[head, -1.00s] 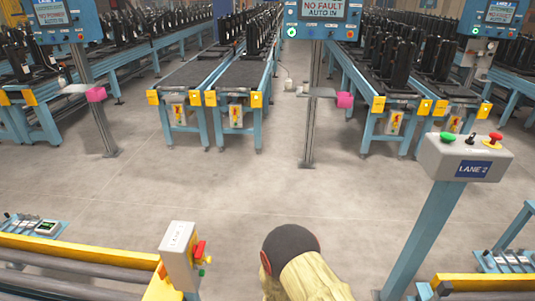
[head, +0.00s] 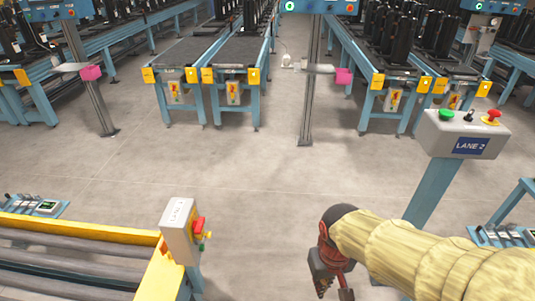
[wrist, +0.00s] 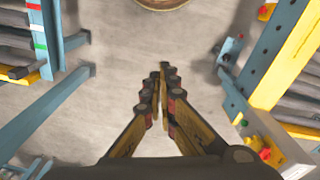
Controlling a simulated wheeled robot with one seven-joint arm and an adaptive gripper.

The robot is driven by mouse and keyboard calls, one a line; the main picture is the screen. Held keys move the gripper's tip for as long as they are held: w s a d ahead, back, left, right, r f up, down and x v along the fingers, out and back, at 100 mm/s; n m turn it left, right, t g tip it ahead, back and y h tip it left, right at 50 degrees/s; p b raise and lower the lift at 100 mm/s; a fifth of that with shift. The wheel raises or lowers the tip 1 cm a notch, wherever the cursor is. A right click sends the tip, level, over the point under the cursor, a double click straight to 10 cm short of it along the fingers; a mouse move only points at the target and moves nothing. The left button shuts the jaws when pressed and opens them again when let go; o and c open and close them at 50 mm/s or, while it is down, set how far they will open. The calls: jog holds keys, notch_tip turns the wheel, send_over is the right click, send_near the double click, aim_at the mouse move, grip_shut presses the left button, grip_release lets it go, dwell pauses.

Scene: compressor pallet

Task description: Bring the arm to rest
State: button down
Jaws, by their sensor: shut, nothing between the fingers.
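My gripper (head: 333,285) hangs at the lower middle of the head view, at the end of my yellow-sleeved arm that comes in from the lower right. In the wrist view my gripper (wrist: 163,80) points down over bare floor. Its two fingers come together at the tips, with nothing between them. It touches nothing that I can see.
A smaller button box (head: 181,232) sits at the end of a yellow-framed roller conveyor (head: 80,234) at lower left. Blue conveyors with black units (head: 235,48) stand behind. Grey floor (head: 240,165) between is clear.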

jog(key=s+d+r+m+t, duration=0.1)
jog(key=s+d+r+t, duration=0.1)
jog(key=r, duration=0.5)
jog(key=s+d+r+m+t, duration=0.1)
jog(key=s+d+r+t, duration=0.1)
jog(key=r, duration=0.6)
jog(key=shift+s+d+t, duration=0.15)
jog(key=shift+d+t, duration=0.35)
jog(key=shift+d, duration=0.15)
